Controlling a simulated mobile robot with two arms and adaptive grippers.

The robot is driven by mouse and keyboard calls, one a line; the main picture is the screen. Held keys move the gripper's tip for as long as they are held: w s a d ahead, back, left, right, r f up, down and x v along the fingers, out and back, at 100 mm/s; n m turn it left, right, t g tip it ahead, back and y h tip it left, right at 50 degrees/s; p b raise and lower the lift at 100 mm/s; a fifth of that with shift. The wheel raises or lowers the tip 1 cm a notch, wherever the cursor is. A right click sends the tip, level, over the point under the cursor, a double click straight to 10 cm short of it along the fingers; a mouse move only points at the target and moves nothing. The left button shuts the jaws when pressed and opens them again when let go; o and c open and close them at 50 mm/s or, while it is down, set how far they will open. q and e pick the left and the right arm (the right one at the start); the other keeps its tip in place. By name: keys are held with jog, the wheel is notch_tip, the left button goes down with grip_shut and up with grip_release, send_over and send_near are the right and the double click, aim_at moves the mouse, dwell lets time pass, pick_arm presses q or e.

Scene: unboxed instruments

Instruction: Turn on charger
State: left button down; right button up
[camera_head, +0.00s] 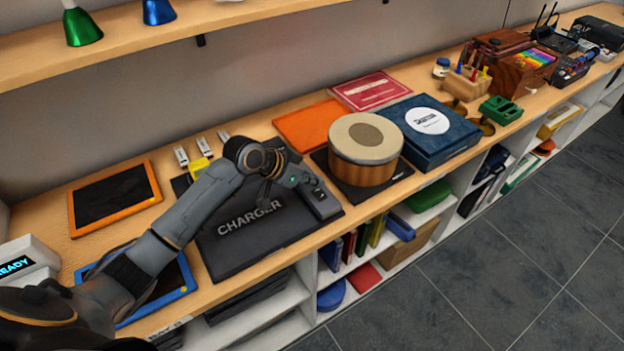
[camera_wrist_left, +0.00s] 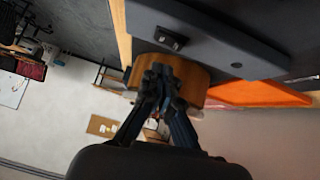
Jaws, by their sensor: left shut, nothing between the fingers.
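The dark charger pad (camera_head: 240,240), lettered CHARGER, lies flat on the wooden shelf top. A raised grey charger unit (camera_head: 321,199) stands at its right end. In the left wrist view the dark charger body (camera_wrist_left: 215,35) fills the upper part, with a small black rocker switch (camera_wrist_left: 170,40) on it; I cannot tell the switch's position.
A round wooden drum (camera_head: 362,166) stands close right of the charger, with a blue box (camera_head: 440,145) beyond. An orange-framed tablet (camera_head: 115,196) lies left, and a blue-framed one (camera_head: 180,283) is partly under my arm. An upper shelf (camera_head: 130,42) runs along the wall.

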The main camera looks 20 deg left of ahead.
pick_arm(q)
notch_tip(320, 180, up, 2)
jog(key=shift+r+p, duration=0.25)
jog(key=shift+p, duration=0.35)
jog(key=s+b+v, duration=0.1)
jog(key=b+v, duration=0.2)
jog(key=v, duration=0.6)
jog(key=shift+s+d+f+b, duration=0.25)
jog(key=shift+s+d+b, duration=0.05)
jog(key=shift+s+b, duration=0.05)
pick_arm(e)
jog(key=shift+s+a+f, duration=0.15)
jog(key=shift+a+f, duration=0.3)
jog(key=shift+f, duration=0.15)
